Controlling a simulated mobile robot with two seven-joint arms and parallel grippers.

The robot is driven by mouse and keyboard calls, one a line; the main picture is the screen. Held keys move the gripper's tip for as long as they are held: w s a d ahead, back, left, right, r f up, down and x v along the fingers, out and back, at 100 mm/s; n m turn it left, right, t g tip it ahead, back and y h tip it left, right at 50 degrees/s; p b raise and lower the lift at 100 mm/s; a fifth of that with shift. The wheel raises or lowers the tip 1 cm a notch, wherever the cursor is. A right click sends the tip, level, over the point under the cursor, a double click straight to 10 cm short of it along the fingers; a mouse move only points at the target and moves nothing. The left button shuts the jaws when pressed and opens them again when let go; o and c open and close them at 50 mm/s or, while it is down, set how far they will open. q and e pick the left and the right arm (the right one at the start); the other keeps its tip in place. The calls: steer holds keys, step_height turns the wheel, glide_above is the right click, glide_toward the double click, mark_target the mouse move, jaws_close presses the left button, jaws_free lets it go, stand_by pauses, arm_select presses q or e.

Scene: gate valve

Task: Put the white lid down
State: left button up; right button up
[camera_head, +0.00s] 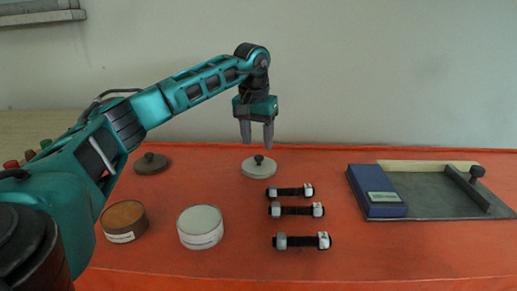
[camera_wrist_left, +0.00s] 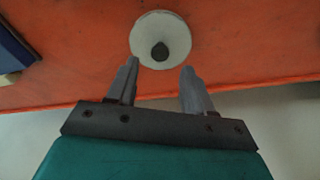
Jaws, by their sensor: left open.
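The white lid (camera_head: 259,167), a pale disc with a dark knob, lies flat on the orange table near its back edge. It also shows in the left wrist view (camera_wrist_left: 160,28), beyond the fingertips. My left gripper (camera_head: 257,146) points down above the lid, with its two grey fingers apart and nothing between them. In the left wrist view the open fingers (camera_wrist_left: 160,75) are clear of the knob. My right gripper is not in view.
A white round container (camera_head: 200,228) and a brown one (camera_head: 124,221) stand at the front left. A dark lid (camera_head: 151,163) lies behind them. Several strapped cylinders (camera_head: 296,210) lie mid-table. A blue box (camera_head: 377,191) sits by a grey tray (camera_head: 440,208) at right.

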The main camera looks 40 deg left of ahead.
arm_select(q)
step_height(320, 180, up, 7)
steer(key=s, duration=0.1)
steer(key=shift+d+r+p, duration=0.2)
steer(key=shift+p, duration=0.1)
steer(key=shift+s, duration=0.1)
stand_by(0.3)
